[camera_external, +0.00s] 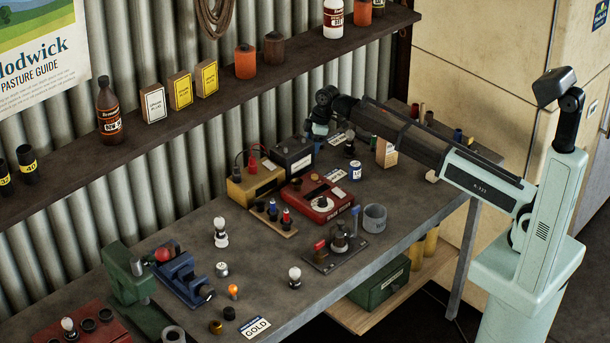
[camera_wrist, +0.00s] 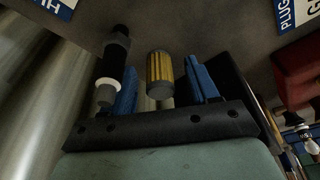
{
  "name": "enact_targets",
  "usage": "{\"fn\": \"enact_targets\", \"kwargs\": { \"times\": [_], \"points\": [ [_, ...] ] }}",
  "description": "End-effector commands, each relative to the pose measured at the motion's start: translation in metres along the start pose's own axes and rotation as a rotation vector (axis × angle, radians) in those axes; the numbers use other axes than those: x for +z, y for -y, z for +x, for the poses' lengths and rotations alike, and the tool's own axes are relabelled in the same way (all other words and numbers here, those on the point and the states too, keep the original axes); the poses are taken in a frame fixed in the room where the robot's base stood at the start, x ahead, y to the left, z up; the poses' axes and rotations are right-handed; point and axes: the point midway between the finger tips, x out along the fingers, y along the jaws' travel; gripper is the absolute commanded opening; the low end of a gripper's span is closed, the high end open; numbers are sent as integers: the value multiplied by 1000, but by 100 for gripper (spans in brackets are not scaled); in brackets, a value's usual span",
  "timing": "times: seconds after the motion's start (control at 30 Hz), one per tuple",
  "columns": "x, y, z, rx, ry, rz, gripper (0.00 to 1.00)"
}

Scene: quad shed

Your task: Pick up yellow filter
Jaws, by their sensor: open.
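The yellow filter (camera_wrist: 160,67) is a ribbed yellow cylinder with a dark grey end cap, seen in the wrist view. It appears between the two blue fingers of my open gripper (camera_wrist: 164,76), with a visible gap on each side. In the external view my gripper (camera_external: 318,131) is low over the far end of the workbench, near the wall. I cannot make out the filter there; the wrist seems to hide it.
A black-and-white cylindrical part (camera_wrist: 113,62) stands close beside the left finger. A black battery (camera_external: 294,157), a yellow box (camera_external: 256,181) and a red case (camera_external: 320,208) stand nearby on the bench (camera_external: 185,227). A shelf (camera_external: 190,105) runs along the wall above.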

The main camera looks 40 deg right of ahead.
Motion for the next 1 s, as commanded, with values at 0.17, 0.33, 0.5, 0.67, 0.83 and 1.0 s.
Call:
{"fn": "enact_targets", "kwargs": {
  "times": [0.17,0.33,0.5,0.67,0.83,1.0],
  "points": [
    [0,0,0,1,0,0,59],
    [0,0,0,0,0,0,46],
    [0,0,0,0,0,0,30],
    [0,0,0,0,0,0,14],
    [0,0,0,0,0,0,1],
    [0,0,0,0,0,0,0]
  ]
}}
